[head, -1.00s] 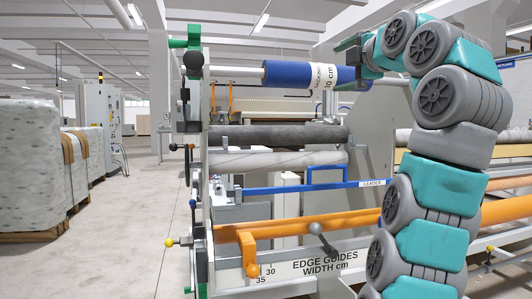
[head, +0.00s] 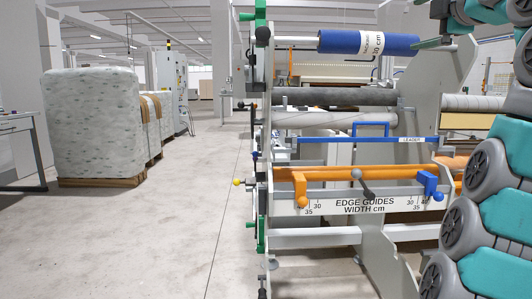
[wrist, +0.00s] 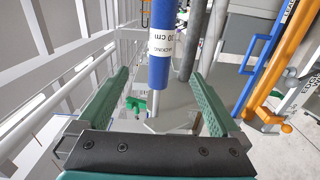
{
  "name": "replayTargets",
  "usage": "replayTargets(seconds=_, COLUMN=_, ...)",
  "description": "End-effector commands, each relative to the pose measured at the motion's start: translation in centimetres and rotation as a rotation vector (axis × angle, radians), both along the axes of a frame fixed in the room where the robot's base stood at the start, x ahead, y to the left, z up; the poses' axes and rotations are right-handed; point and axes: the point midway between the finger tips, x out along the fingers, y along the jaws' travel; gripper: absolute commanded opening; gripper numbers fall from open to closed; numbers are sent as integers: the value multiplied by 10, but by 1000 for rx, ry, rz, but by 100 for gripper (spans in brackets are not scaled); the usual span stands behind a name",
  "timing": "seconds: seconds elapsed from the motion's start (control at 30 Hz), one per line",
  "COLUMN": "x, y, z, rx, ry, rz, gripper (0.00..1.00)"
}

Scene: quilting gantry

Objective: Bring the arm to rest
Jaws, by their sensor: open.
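My gripper (wrist: 160,76) is open and empty in the wrist view, with its two green fingers spread wide. A blue roll (wrist: 163,55) with a white "backing" label shows between and beyond the fingers; I cannot tell the exact gap to them. In the head view a green finger of my gripper (head: 432,43) shows near the right end of the blue roll (head: 345,42). My arm, in teal and grey links, bends along the right edge of the head view and is partly cut off.
The quilting gantry (head: 400,240) fills the centre right, with grey rolls (head: 335,97), a blue leader bar (head: 365,140) and an orange edge-guide bar (head: 350,173). Wrapped pallets (head: 95,125) and a table (head: 20,125) stand left. The floor (head: 150,235) between is clear.

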Motion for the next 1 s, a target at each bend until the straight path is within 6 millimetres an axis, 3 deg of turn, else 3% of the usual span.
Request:
replayTargets(seconds=0.57, x=25, y=20, z=-27, rx=233, ry=165, rz=50, gripper=100)
replayTargets(seconds=0.77, x=37, y=40, z=-56, rx=392, ry=301, rz=61, gripper=100)
replayTargets(seconds=1.0, x=41, y=82, z=-118, rx=618, ry=534, rz=30, gripper=100)
